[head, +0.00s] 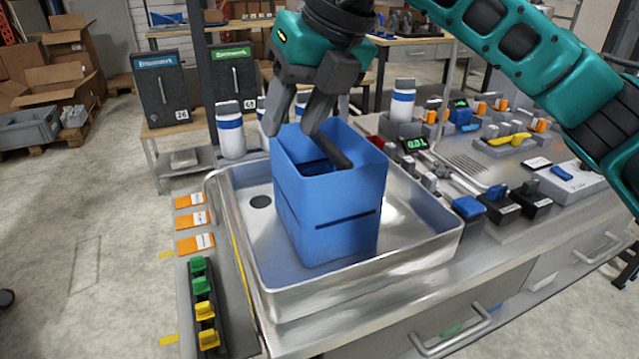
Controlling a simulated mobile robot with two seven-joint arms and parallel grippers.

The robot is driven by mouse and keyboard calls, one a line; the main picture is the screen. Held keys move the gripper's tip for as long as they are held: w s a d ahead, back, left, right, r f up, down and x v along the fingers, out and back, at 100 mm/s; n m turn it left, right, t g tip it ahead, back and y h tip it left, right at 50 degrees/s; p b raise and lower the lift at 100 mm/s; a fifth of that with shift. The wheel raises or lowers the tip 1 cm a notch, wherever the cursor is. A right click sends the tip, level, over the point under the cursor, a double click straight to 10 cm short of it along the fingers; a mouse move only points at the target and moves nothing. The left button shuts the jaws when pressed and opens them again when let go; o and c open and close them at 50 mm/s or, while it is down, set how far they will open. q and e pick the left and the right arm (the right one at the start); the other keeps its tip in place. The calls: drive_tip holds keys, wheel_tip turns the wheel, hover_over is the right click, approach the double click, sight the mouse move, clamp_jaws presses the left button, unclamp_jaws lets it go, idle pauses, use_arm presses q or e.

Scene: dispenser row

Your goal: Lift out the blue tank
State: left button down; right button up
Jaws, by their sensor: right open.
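The blue tank (330,215) stands upright in a shallow metal basin (360,290). It is an open-topped box with a dark slot across its front. My right gripper (290,128) is over the tank's back left rim, pointing down with its fingers apart. One finger shows near the back left corner, the other over the opening. A dark bar (333,150) shows at the opening below the fingers; I cannot tell what it belongs to. I cannot tell whether the fingers touch the rim. My left gripper is not in view.
White bottles with blue bands (230,130) stand behind the basin. A strip of green and yellow clips (203,300) lies along its left side. Dark blocks (505,203) and a scale display (415,143) stand to the right. The basin floor around the tank looks clear.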

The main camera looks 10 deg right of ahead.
sight(323, 137)
drive_tip(key=w+d+h, duration=0.1)
drive_tip(key=d+r+m+h, duration=0.1)
drive_tip(key=d, duration=0.1)
drive_tip(key=w+d+r+t+h, duration=0.1)
drive_tip(key=d, duration=0.1)
drive_tip(key=shift+w+d+r+m, duration=0.15)
drive_tip(key=shift+w+d+m, duration=0.15)
drive_tip(key=shift+m, duration=0.1)
drive_tip(key=x, duration=0.6)
drive_tip(key=shift+w+a+f, duration=0.1)
drive_tip(key=shift+w+f, duration=0.05)
drive_tip(key=shift+f, duration=0.1)
drive_tip(key=x, duration=0.5)
drive_tip(key=shift+w+f, duration=0.25)
drive_tip(key=shift+w, duration=0.1)
drive_tip(key=shift+f+b, duration=0.25)
drive_tip(key=shift+b, duration=0.1)
drive_tip(key=shift+c, duration=0.4)
clamp_jaws()
drive_tip(key=shift+w+r, duration=0.1)
drive_tip(key=shift+r, duration=0.15)
